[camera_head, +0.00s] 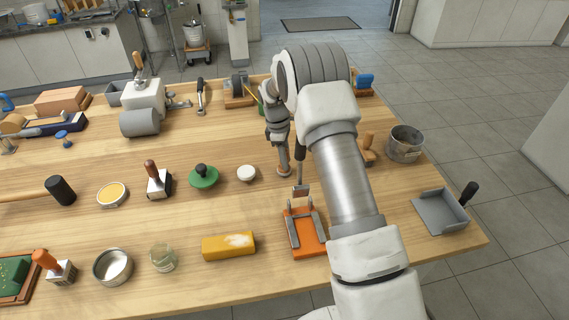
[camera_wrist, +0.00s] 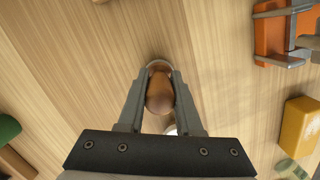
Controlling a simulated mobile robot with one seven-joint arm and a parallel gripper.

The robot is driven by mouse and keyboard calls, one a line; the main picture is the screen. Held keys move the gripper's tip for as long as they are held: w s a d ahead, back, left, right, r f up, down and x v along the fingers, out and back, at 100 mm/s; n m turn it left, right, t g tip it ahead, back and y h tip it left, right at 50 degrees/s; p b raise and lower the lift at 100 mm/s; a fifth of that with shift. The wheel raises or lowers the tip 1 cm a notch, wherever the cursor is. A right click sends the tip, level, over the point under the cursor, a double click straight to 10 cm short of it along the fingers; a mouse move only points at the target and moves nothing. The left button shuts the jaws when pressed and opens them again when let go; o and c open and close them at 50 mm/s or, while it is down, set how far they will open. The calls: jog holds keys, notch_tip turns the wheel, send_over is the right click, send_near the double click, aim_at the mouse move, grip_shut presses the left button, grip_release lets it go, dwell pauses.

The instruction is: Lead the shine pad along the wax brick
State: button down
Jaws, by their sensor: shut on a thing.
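My gripper (camera_wrist: 160,78) is shut on a brown wooden knob with a pale round rim below it, which looks like the shine pad (camera_wrist: 159,96). Most of its base is hidden under the knob and fingers. In the head view my gripper (camera_head: 283,168) points down over the table, behind and left of my forearm. The wax brick (camera_head: 229,245) is a yellow block with a whitish patch on top, lying near the table's front edge. It also shows at the right of the wrist view (camera_wrist: 300,124). The pad is apart from the brick, farther back on the table.
An orange tray with grey clamps (camera_head: 307,240) lies right of the brick, and a glass jar (camera_head: 163,257) stands left of it. A white puck (camera_head: 246,173) and a green round pad with a black knob (camera_head: 203,176) sit left of my gripper. Bare wood lies between pad and brick.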

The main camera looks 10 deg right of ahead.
aim_at(287, 150)
jog(key=shift+r+p, duration=1.8)
jog(key=shift+r, duration=1.45)
notch_tip(287, 150, up, 5)
jog(key=p, duration=0.3)
jog(key=shift+s, duration=0.1)
